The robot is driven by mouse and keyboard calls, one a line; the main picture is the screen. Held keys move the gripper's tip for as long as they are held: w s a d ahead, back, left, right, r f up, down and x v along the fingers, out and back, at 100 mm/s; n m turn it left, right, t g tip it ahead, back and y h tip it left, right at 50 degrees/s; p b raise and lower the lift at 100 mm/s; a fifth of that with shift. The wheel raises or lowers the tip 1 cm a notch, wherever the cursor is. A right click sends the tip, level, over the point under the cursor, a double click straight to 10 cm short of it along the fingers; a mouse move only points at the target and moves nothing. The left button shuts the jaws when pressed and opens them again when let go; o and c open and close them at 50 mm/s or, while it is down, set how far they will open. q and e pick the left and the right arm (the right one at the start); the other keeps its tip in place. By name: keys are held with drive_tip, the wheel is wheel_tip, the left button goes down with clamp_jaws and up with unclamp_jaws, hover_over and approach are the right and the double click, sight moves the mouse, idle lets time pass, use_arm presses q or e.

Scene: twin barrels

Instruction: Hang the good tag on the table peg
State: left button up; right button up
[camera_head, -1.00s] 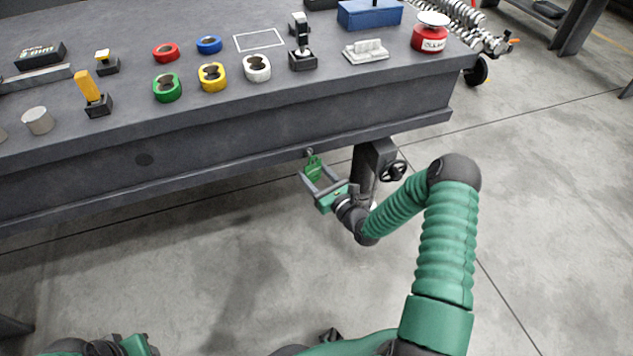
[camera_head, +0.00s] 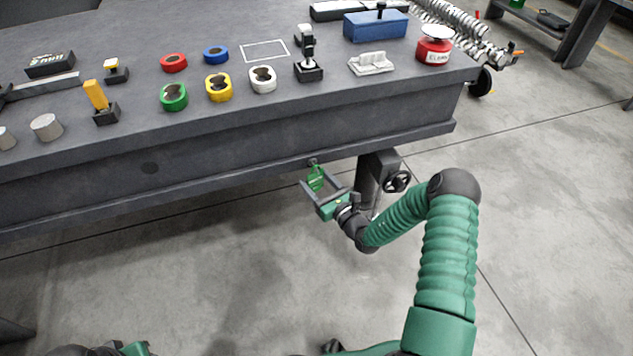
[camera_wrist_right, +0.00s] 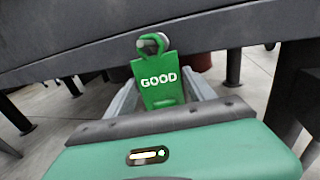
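The green good tag (camera_head: 316,178) hangs by its ring on the peg (camera_head: 312,162) at the table's front face. In the right wrist view the tag (camera_wrist_right: 158,83) faces me with "GOOD" readable, and its ring loops around the peg (camera_wrist_right: 150,44). My right gripper (camera_head: 325,188) is open below the table's front edge. Its two fingers stand apart, on either side of the tag, with visible gaps. Only a small part of my left arm shows at the bottom left of the head view; its fingers cannot be made out.
The dark table (camera_head: 220,135) carries coloured rings, a blue box (camera_head: 375,25), a red canister (camera_head: 434,50) and a yellow-handled tool (camera_head: 97,97). A handwheel (camera_head: 397,181) sits on the table leg just right of my right gripper. The floor in front is clear.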

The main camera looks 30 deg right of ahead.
drive_tip(key=shift+o, duration=1.3)
